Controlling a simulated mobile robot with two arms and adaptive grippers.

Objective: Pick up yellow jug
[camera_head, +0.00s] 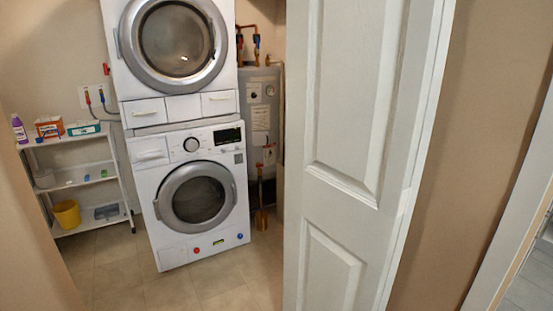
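A yellow container (67,214), which looks like the jug or a bucket, stands on the bottom shelf of the white shelf unit (84,185) at the left. It is small in the view, and I cannot make out a handle or spout. It is upright, near the left side of that shelf. Neither of my grippers shows in the head view.
Stacked white washing machines (152,178) stand right of the shelves, with a grey water heater (261,120) behind. A white panelled door (350,150) stands open at centre right. A purple bottle (19,129) and boxes sit on the top shelf. Tiled floor (110,270) in front is clear.

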